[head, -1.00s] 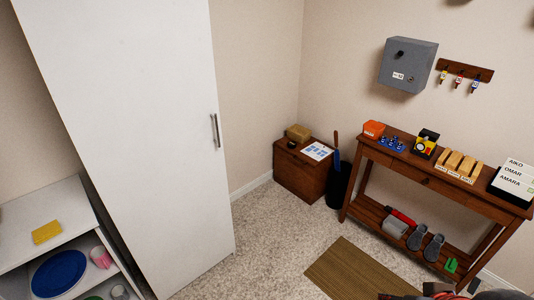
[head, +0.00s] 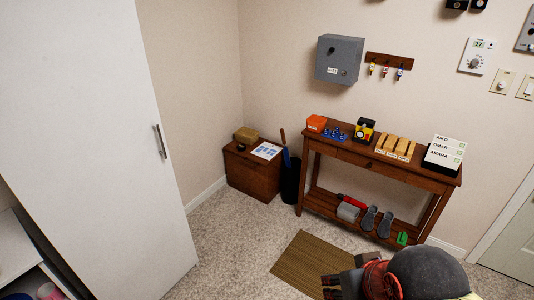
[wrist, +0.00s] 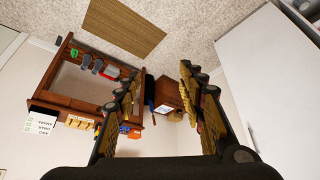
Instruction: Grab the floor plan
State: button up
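The floor plan looks to be the white sheet with blue marks (head: 266,151) lying flat on top of a small brown cabinet (head: 252,178) in the corner. It also shows small in the wrist view, as a pale sheet (wrist: 164,108) on the cabinet, between my fingers but well beyond them. My gripper (wrist: 160,78) is open, with its two fingers wide apart and nothing between them. In the head view, part of my arm shows at the bottom right, far from the sheet.
A tan box (head: 245,134) sits beside the sheet. A dark bin (head: 291,182) with a blue-and-brown handled item stands right of the cabinet. A console table (head: 380,168) with several items stands further right. A tall white cupboard (head: 95,140) fills the left. Carpet before the cabinet is clear; a brown mat (head: 312,262) lies nearer.

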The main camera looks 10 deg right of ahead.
aim_at(265, 151)
jog(key=i+u, duration=0.1)
jog(key=i, duration=1.2)
jog(key=i+j+z, duration=0.1)
jog(key=i, duration=0.45)
jog(key=i+j, duration=0.15)
jog(key=i, duration=0.45)
jog(key=i+j+z, duration=0.1)
jog(key=i, duration=0.45)
jog(key=i+j, duration=0.15)
jog(key=i, duration=0.4)
jog(key=i+j+z, duration=0.25)
jog(key=i, duration=0.2)
jog(key=i+j+z, duration=0.25)
jog(key=i, duration=0.15)
jog(key=i+l, duration=0.05)
jog(key=l, duration=0.05)
